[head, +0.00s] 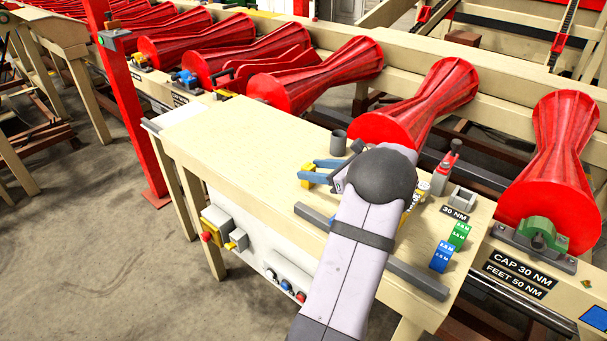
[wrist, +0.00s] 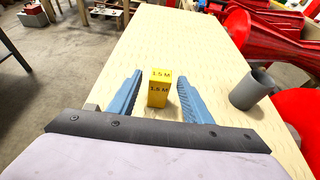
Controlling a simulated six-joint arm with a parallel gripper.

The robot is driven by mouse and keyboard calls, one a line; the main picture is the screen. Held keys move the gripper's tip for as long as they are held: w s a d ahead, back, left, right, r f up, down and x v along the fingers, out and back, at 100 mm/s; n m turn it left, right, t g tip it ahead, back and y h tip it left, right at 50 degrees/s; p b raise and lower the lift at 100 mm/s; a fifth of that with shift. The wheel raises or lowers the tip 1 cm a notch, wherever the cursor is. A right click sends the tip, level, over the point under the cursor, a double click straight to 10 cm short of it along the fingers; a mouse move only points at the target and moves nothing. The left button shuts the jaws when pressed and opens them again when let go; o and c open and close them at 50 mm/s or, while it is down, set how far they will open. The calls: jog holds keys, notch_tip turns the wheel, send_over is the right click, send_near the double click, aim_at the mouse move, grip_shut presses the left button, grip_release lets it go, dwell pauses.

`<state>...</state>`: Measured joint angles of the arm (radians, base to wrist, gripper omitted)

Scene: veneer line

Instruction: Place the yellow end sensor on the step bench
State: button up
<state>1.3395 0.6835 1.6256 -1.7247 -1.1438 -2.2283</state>
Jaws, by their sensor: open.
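A yellow block with "1.5 M" printed on it, which looks like the yellow end sensor (wrist: 158,87), stands upright on the light wooden bench top (wrist: 190,40). My gripper (wrist: 156,85) is open, with one blue finger on each side of the block and a gap on both sides. In the head view the block (head: 305,174) shows at the tips of my gripper (head: 311,170), partly hidden by the fingers. The bench, seemingly the step bench (head: 225,125), lies under my gripper, and its top is bare to the left.
A grey cup (head: 338,143) stands close by; it also shows in the wrist view (wrist: 251,89). Green (head: 459,235) and blue (head: 441,257) labelled blocks, a red-handled tool (head: 447,165) and a grey bar (head: 417,279) are on the right. Red rollers (head: 415,103) line the back.

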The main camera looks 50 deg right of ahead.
aim_at(303, 167)
jog(key=shift+b+v, duration=0.85)
jog(key=shift+v, duration=2.05)
